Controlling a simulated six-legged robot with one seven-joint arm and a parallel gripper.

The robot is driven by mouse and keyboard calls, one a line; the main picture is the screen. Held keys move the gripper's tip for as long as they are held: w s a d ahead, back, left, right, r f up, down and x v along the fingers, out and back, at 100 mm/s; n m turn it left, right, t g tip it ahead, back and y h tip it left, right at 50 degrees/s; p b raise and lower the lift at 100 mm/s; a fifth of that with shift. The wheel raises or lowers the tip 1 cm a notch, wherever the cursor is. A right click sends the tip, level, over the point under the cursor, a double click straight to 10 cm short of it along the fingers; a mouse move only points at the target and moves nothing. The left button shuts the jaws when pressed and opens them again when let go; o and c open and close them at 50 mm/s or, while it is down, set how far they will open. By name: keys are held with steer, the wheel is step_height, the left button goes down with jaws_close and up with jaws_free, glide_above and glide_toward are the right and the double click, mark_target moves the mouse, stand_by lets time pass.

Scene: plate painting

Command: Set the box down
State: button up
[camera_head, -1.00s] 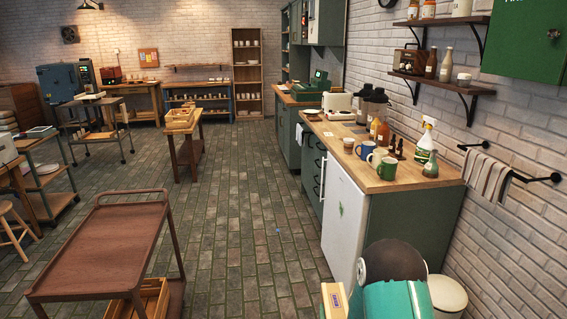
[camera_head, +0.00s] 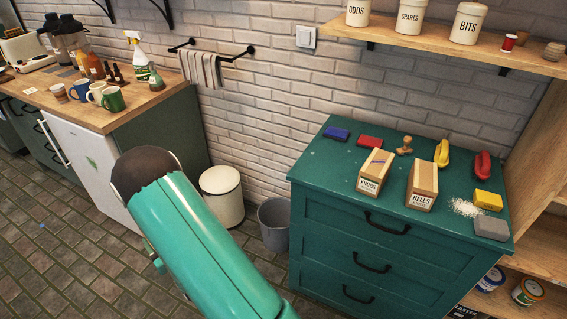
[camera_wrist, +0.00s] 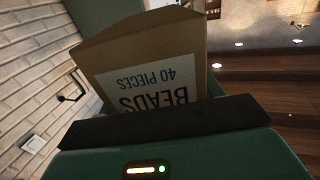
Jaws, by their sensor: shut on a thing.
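A brown cardboard box (camera_wrist: 140,55) fills the middle of the wrist view. Its white label reads "BEADS" and "40 PIECES", upside down in that picture. My gripper (camera_wrist: 165,122) is shut on this box; a dark bar crosses in front of its near end and hides part of the label. In the head view my teal arm rises from the bottom, and neither the held box nor the fingers can be seen there.
A green chest of drawers (camera_head: 375,236) stands right.

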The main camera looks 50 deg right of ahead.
steer(key=s+d+r+m+g+h, duration=0.25)
steer(key=s+d+r, duration=0.2)
steer(key=d, duration=0.45)
steer(key=s+d+r+m+g+h, duration=0.1)
steer(key=s+d+r+m+h, duration=0.2)
steer(key=d+r, duration=0.45)
steer(key=s+d+r+m+g+h, duration=0.25)
steer(key=s+d+h, duration=0.2)
steer(key=d, duration=0.55)
steer(key=s+d+r+m+g+h, duration=0.1)
steer(key=s+d+r+m+g, duration=0.1)
steer(key=s, duration=0.6)
steer(key=s+d+r+m+g+h, duration=0.2)
steer(key=s+d+r+g, duration=0.2)
steer(key=s, duration=0.5)
steer(key=s+d+r+m+g+h, duration=0.1)
steer(key=s+d+r+m+g, duration=0.1)
steer(key=s+d+r+g, duration=0.2)
steer(key=s+d, duration=0.3)
steer(key=s, duration=0.1)
steer(key=shift+s+r+m+h, duration=0.25)
steer(key=shift+r+m+h, duration=0.15)
steer(key=shift+d, duration=0.1)
